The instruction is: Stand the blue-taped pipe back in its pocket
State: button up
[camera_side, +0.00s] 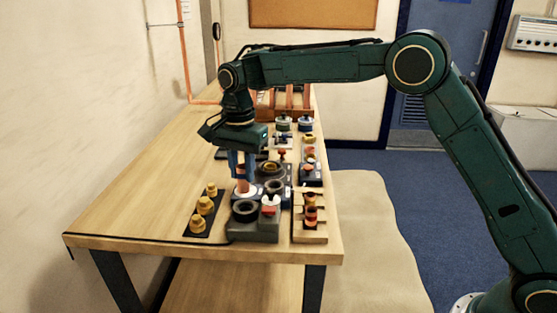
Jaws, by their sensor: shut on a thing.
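My gripper (243,163) points straight down over the near middle of the bench and is shut on an upright copper-coloured pipe (242,183). Blue shows around the fingers, but I cannot tell tape from finger at this size. The pipe's lower end is at a pale, pinkish round piece (245,194); I cannot tell whether it is inside a pocket or just above it. Just in front is a grey block (254,232) with a dark round opening (245,208). Another dark ring (274,186) lies to the right. Which one is the pipe's pocket is unclear.
A black strip with several brass fittings (204,205) lies to the left. A wooden rack (309,225) stands at the right edge. Dark fixtures (311,174) and copper pipework (290,101) crowd the bench behind. The bench's left side (140,205) is clear.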

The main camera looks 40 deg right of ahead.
jog(key=s+d+r+m, duration=0.2)
jog(key=d+r, duration=0.3)
jog(key=d, duration=0.4)
jog(key=s+d+r+m, duration=0.1)
jog(key=d+r, duration=0.4)
jog(key=d, duration=0.5)
notch_tip(320, 180, down, 16)
jog(key=shift+s+a, duration=0.15)
jog(key=shift+a, duration=0.1)
jog(key=shift+f, duration=0.1)
jog(key=shift+f, duration=2.05)
jog(key=o, duration=1)
jog(key=shift+f, duration=0.15)
